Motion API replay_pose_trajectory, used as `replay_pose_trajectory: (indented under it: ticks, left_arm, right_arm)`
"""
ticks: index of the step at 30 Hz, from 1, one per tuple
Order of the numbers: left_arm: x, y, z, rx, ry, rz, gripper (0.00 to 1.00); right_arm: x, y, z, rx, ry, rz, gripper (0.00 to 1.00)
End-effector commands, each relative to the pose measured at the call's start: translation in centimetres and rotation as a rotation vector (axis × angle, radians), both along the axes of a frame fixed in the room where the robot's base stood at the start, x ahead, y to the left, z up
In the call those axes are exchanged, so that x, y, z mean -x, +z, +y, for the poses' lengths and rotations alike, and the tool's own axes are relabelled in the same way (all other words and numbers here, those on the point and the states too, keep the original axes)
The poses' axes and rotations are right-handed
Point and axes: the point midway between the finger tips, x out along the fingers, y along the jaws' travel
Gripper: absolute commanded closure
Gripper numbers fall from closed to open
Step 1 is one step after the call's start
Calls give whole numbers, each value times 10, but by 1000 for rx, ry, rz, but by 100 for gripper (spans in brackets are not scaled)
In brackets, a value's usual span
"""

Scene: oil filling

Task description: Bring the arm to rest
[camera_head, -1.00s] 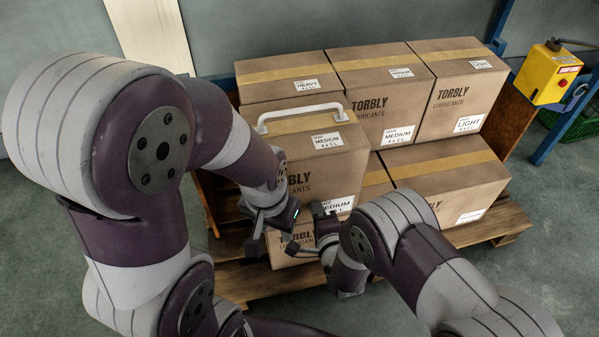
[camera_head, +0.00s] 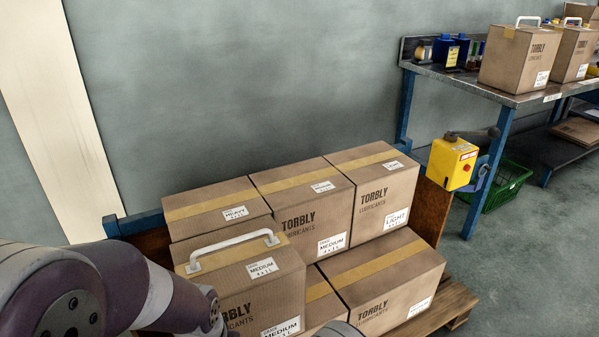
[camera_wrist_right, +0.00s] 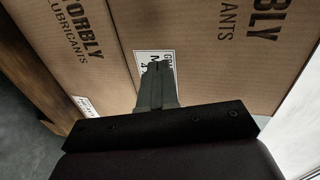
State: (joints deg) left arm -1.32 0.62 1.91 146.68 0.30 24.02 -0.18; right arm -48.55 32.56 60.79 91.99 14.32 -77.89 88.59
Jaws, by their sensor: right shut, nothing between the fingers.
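In the right wrist view my right gripper (camera_wrist_right: 158,68) is shut and empty. Its fingertips overlap a white label on a cardboard box (camera_wrist_right: 215,60); I cannot tell whether they touch it. A box with a white handle (camera_head: 245,272) stands at the front left of the stack.
Several TORBLY boxes (camera_head: 372,188) stand stacked on a wooden pallet (camera_head: 455,303). A yellow control box with a red button (camera_head: 453,164) is to their right. A blue-legged workbench (camera_head: 437,72) with handled boxes stands at the back right. A green crate (camera_head: 505,185) sits below.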

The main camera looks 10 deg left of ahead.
Motion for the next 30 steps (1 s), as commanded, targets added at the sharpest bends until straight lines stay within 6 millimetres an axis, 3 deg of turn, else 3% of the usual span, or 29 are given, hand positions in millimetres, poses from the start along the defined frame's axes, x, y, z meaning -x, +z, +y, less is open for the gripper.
replay_pose_trajectory:
  ticks: [2, 4, 5, 7, 10, 15, 19, 22, 23, 24, 30]
  left_arm:
    - [0, 0, 0, 0, 0, 0, 56]
    - [0, 0, 0, 0, 0, 0, 56]
    - [0, 0, 0, 0, 0, 0, 56]
    - [0, 0, 0, 0, 0, 0, 56]
    - [0, 0, 0, 0, 0, 0, 56]
    - [0, 0, 0, 0, 0, 0, 56]
    - [0, 0, 0, 0, 0, 0, 56]
    - [0, 0, 0, 0, 0, 0, 56]
    - [0, 0, 0, 0, 0, 0, 56]
    - [1, 36, 0, 0, 0, 2, 56]
    - [0, 112, 0, 0, 0, -1, 56]
  right_arm:
    - [10, -25, -7, 195, 60, 25, 100]
    - [38, -62, -25, 509, 209, 114, 100]
    - [50, -69, -33, 653, 303, 151, 100]
    - [66, -61, -65, 933, 522, 247, 100]
    - [82, -19, -123, 1158, 810, 371, 100]
    - [108, 59, -204, 1239, 1055, 499, 100]
    - [116, 110, -254, 1212, 977, 547, 100]
    - [94, 143, -287, 1196, 764, 515, 100]
    - [93, 144, -299, 1181, 717, 541, 100]
    - [94, 178, -294, 1185, 740, 535, 100]
    - [94, 253, -292, 1185, 744, 533, 100]
